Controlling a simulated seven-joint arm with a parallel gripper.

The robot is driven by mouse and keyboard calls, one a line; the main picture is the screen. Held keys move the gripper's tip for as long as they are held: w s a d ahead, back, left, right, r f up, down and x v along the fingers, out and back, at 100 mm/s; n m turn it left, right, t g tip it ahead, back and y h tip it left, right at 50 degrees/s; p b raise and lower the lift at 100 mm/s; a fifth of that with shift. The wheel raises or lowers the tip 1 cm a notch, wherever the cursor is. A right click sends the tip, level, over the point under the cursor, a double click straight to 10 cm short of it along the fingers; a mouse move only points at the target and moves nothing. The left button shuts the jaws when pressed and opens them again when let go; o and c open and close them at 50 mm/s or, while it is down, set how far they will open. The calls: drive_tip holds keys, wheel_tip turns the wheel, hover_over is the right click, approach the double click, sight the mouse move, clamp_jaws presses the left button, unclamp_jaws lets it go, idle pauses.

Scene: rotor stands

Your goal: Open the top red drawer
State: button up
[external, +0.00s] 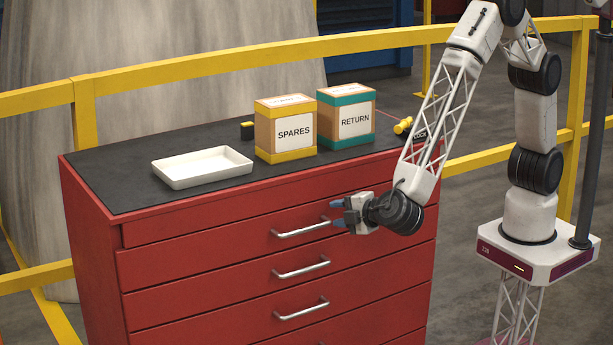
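The red drawer cabinet (185,235) stands left of my arm, its drawer fronts facing the camera. The uppermost drawer front with a handle (200,252) looks shut, flush with the fronts below. Its silver bar handle (300,229) runs across the front below a plain red band. My gripper (338,211) has blue fingertips pointing left, near the right end of this handle. The fingers look apart with nothing between them. Whether a fingertip touches the handle cannot be told from this angle.
Lower drawers with bar handles (302,267) are below. On the dark cabinet top are a white tray (203,168), a SPARES box (286,130), a RETURN box (346,118) and small yellow and black items. Yellow railings (200,68) run behind. Space before the drawers looks clear.

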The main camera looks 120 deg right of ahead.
sight(310, 229)
drive_tip(key=shift+n+t+h, duration=0.3)
drive_tip(key=shift+t, duration=0.5)
drive_tip(key=w+a+f, duration=0.2)
drive_tip(key=w+f, duration=0.1)
drive_tip(key=shift+w+f, duration=0.2)
drive_tip(key=shift+d, duration=0.2)
drive_tip(key=shift+x, duration=3.75)
clamp_jaws()
